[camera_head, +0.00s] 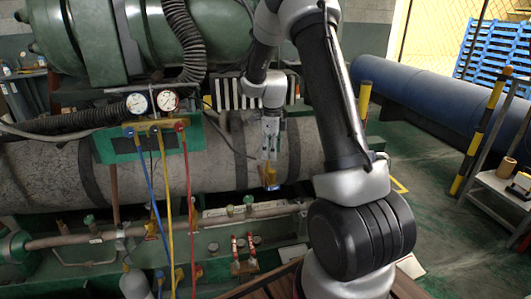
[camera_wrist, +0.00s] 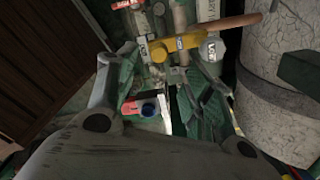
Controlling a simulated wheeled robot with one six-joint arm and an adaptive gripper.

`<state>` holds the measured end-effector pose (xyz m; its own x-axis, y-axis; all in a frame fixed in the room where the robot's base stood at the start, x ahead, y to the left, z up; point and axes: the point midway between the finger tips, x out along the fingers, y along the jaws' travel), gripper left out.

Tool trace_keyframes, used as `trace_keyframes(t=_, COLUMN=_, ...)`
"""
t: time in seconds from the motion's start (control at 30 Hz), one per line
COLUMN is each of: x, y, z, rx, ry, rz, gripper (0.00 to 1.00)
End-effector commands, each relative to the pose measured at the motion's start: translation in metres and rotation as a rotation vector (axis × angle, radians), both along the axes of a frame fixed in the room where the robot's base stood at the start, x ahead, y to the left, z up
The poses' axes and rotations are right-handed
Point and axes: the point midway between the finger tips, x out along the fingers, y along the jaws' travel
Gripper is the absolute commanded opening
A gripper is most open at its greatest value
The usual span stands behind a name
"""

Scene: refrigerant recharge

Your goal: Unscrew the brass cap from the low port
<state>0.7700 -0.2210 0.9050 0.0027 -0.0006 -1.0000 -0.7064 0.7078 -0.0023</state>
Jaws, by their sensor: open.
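My gripper (camera_head: 268,160) hangs at the end of my arm, pointing down in front of the large grey insulated cylinder. In the wrist view its two fingers (camera_wrist: 153,72) stand wide apart. A yellow fitting (camera_wrist: 172,46) with a grey, labelled round end (camera_wrist: 212,48) lies beyond the fingertips, apart from them. I cannot tell whether this is the low port. A yellow and blue piece (camera_head: 270,177) shows at the gripper's lower end in the head view; I cannot tell whether it touches. I cannot pick out the brass cap for certain.
Two gauges (camera_head: 153,102) sit on a green manifold with blue, yellow and red hoses at left. A copper-coloured pipe (camera_head: 215,219) with green valves runs below the grey cylinder (camera_head: 215,165). A blue tank (camera_head: 430,100) and a trolley (camera_head: 500,190) stand at right. Green floor is clear between.

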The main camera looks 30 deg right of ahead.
Motion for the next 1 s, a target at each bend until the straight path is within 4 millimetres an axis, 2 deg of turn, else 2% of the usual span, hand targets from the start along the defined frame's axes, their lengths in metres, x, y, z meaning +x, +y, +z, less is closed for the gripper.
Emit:
trace_keyframes(t=0.27, x=-0.001, y=0.000, z=-0.023, rx=0.001, ry=0.005, rz=-0.020, gripper=0.51)
trace_keyframes(t=0.67, x=-0.002, y=0.000, z=-0.084, rx=0.001, ry=0.006, rz=-0.018, gripper=0.51)
trace_keyframes(t=1.0, x=-0.001, y=0.000, z=-0.088, rx=0.001, ry=0.002, rz=-0.017, gripper=0.51)
